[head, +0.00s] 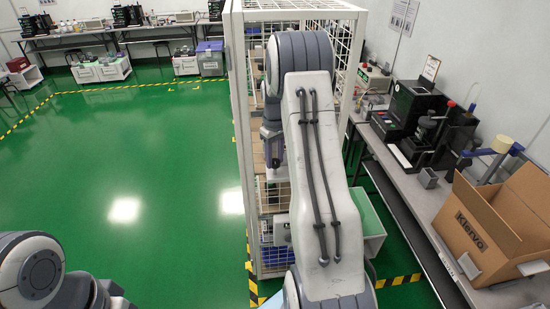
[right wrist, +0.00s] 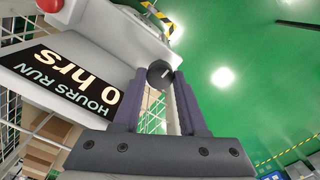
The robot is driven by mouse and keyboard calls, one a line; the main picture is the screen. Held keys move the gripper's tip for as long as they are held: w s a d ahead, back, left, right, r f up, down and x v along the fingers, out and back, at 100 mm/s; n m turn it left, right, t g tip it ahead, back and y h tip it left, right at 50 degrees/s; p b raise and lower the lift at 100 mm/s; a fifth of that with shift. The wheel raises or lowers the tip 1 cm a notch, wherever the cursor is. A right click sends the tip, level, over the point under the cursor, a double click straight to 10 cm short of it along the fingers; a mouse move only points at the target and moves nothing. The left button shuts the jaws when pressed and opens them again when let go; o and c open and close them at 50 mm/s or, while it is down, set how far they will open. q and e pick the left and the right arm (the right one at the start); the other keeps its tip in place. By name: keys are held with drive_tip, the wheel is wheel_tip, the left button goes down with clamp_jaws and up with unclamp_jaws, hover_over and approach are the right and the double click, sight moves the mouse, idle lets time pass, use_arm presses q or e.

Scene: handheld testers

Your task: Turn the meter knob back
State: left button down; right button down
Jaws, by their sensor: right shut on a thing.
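The meter (right wrist: 96,62) is a pale grey box in the right wrist view, with a black panel (right wrist: 62,82) reading "HOURS RUN" and "0 hrs". A small round black knob (right wrist: 160,72) with a white mark stands out from its side. My right gripper (right wrist: 160,88) is shut on the knob, with one purple-grey finger on each side of it. In the head view my right gripper (head: 273,165) is at the white wire rack, partly hidden by my arm, and the meter is hard to make out there. My left gripper is out of view.
The white wire rack (head: 237,130) stands close around my right arm. A grey bench (head: 415,195) on the right holds black devices (head: 415,103) and an open cardboard box (head: 490,235). The green floor (head: 160,150) on the left is clear.

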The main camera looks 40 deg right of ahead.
sight(275, 161)
drive_tip(key=shift+r, duration=0.1)
idle(0.5)
drive_tip(key=shift+c, duration=2.2)
unclamp_jaws()
drive_tip(key=shift+r, duration=0.3)
wheel_tip(275, 161, up, 10)
drive_tip(key=b, duration=0.2)
drive_tip(key=shift+f, duration=0.1)
